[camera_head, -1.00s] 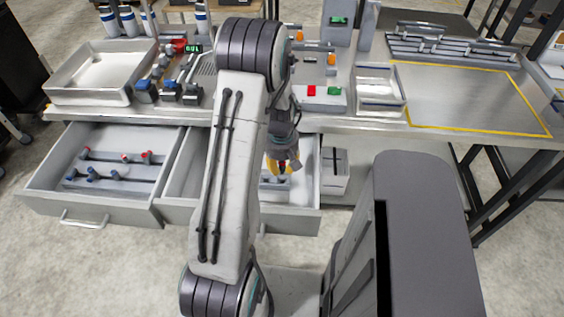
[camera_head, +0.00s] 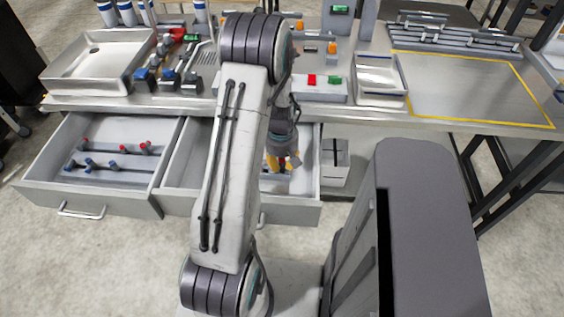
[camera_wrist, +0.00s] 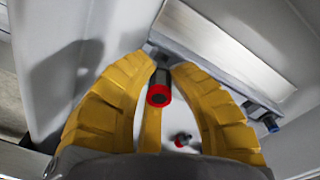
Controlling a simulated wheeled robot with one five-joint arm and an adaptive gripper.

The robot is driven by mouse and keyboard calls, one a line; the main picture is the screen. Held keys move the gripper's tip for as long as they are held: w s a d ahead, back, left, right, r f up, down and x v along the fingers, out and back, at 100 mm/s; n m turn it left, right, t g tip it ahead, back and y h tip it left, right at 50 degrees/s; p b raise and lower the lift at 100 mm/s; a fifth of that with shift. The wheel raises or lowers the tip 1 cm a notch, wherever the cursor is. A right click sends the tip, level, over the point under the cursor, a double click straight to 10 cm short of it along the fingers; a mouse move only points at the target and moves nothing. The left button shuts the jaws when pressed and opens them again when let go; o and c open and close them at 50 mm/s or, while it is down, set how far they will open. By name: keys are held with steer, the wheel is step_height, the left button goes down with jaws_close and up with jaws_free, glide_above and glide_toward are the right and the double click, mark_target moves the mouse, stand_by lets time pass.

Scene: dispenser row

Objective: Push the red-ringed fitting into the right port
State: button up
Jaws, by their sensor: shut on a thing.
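My gripper (camera_wrist: 160,82) has its yellow fingers closed around a red-ringed fitting (camera_wrist: 158,96), a dark cylinder with a red ring at the end facing the wrist camera. In the head view my gripper (camera_head: 282,163) hangs low over the open right drawer (camera_head: 306,189). A second, smaller red-ringed piece (camera_wrist: 182,139) lies beyond the fingers in the wrist view. A blue-ended fitting (camera_wrist: 271,124) lies at the right. I cannot identify the right port in either view.
The open left drawer (camera_head: 52,190) holds several red- and blue-ended fittings. The bench (camera_head: 450,117) above carries a large tray (camera_head: 68,90), a small tray (camera_head: 380,98) and a box with red and green buttons (camera_head: 318,90). The yellow-outlined area is clear.

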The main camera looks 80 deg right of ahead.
steer(key=shift+f+b, duration=0.35)
steer(key=shift+b, duration=0.05)
